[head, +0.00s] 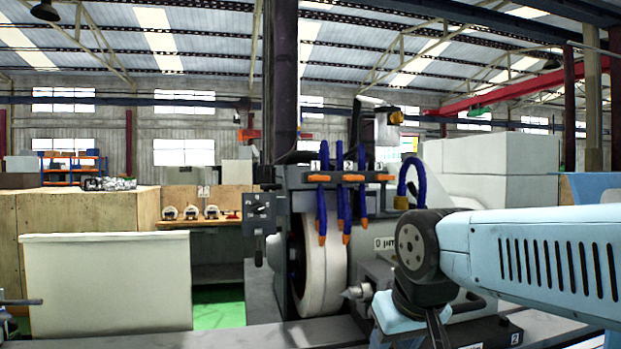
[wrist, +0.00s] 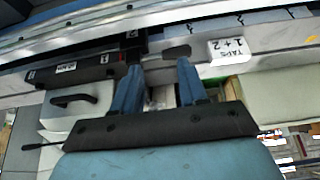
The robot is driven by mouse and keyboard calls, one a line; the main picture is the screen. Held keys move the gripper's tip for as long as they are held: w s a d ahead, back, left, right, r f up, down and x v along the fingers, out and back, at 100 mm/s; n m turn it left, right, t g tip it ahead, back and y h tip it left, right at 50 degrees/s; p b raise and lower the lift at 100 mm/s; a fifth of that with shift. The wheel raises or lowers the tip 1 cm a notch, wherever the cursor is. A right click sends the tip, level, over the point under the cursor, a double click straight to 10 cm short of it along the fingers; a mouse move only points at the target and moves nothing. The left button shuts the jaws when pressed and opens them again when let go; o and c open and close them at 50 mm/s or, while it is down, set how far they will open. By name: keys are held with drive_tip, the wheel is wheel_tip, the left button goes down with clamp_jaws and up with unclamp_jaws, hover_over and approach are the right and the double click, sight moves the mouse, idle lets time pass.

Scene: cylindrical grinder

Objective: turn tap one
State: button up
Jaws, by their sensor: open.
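Tap one is the orange handle (head: 318,178) under the label 1, on the bar above the grinding wheel (head: 320,265) in the head view. Handles two (head: 350,179) and three (head: 379,178) sit to its right, with blue hoses hanging below the bar. In the wrist view my gripper (wrist: 159,64) is open, its two blue fingers apart with nothing held between them. A dark rounded lever (wrist: 177,53) lies just beyond the right fingertip, beside a white "TAPS 1+2" label (wrist: 232,48). I cannot tell whether finger and lever touch.
A pale panel (head: 108,284) stands at the left in the head view. In the wrist view a grey box with a dark handle (wrist: 82,101) lies left of the fingers.

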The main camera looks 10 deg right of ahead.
drive_tip(key=shift+o, duration=0.3)
drive_tip(key=shift+o, duration=0.8)
drive_tip(key=shift+w, duration=0.2)
drive_tip(key=o, duration=0.7)
drive_tip(key=w+r+t, duration=0.3)
drive_tip(key=w, duration=0.4)
drive_tip(key=w+r+t, duration=0.3)
drive_tip(key=w, duration=0.5)
drive_tip(key=shift+w+r, duration=0.15)
drive_tip(key=shift+w, duration=0.15)
drive_tip(key=t, duration=1.1)
approach(321, 178)
drive_tip(key=x, duration=1.1)
drive_tip(key=shift+w, duration=0.15)
